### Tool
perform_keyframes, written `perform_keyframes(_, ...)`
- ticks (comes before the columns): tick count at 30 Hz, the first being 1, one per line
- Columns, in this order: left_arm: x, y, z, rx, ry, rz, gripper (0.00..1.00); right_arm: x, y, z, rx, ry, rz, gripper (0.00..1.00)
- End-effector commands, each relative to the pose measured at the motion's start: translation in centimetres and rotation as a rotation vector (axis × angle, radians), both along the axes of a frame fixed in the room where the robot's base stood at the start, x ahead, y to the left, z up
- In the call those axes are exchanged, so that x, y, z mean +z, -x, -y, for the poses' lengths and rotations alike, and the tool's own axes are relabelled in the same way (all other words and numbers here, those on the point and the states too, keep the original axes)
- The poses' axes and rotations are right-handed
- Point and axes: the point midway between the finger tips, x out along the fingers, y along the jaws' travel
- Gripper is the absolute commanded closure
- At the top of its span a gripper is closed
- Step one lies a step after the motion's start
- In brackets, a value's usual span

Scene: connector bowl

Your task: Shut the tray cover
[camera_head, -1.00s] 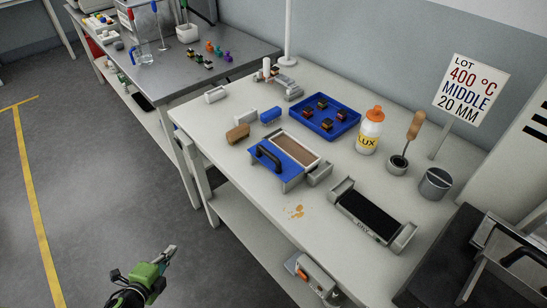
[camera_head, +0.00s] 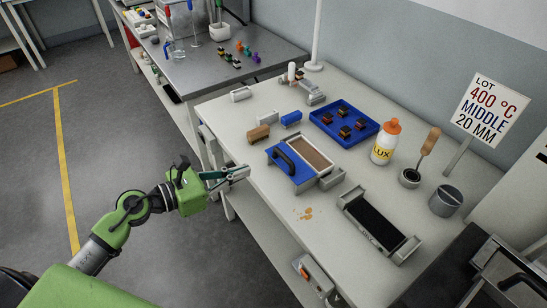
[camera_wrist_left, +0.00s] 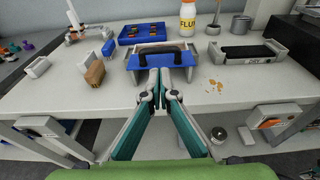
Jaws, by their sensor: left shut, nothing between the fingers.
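The tray (camera_head: 325,148) stands on the white bench, its brown inside partly bare. The blue tray cover (camera_head: 280,172) with a black handle (camera_head: 287,155) sits at its near-left side, covering only part of it. In the left wrist view the blue cover (camera_wrist_left: 136,63) and its handle (camera_wrist_left: 172,49) are straight ahead, past the fingertips. My left gripper (camera_head: 245,172) is shut and empty at the bench's front edge, left of the cover and seemingly apart from it. It also shows in the left wrist view (camera_wrist_left: 160,76). My right gripper is not in view.
An orange-brown spill (camera_head: 304,214) marks the bench front.

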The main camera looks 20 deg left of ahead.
Motion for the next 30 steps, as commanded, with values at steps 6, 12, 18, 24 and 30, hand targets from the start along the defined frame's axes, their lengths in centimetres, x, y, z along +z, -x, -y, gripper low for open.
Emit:
perform_keyframes(6,-0.2,-3.2,2.5,0.0,0.004,0.002,1.0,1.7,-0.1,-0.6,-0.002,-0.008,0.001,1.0)
perform_keyframes(12,-1.1,-6.0,4.6,0.002,0.006,0.0,1.0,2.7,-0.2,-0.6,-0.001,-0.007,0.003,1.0)
perform_keyframes(18,-1.7,-7.5,5.8,0.001,0.004,0.0,1.0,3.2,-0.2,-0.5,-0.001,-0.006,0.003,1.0)
perform_keyframes(24,-1.9,-7.9,6.1,0.001,0.003,-0.001,1.0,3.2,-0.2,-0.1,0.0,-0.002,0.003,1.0)
perform_keyframes(30,-2.0,-7.9,6.1,0.001,0.003,-0.001,1.0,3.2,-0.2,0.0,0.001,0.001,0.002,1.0)
